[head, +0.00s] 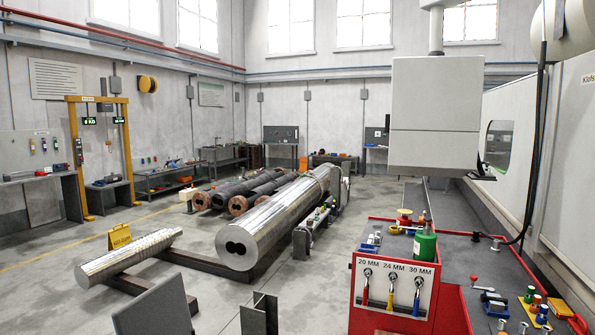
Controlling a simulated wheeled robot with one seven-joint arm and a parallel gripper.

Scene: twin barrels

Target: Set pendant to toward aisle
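The pendant appears to be the large pale grey box (435,105) right of centre. It hangs from a vertical grey post (436,30) at the top of the picture. A plain, blank side faces me, and no screen or buttons show on it. A small dark ledge (497,160) sticks out at its lower right. I cannot tell from this view which setting it is turned to. My gripper is not in view.
A long steel barrel (275,220) lies left of centre. A yellow floor sign (120,237) stands farther left. Open floor lies beyond it.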

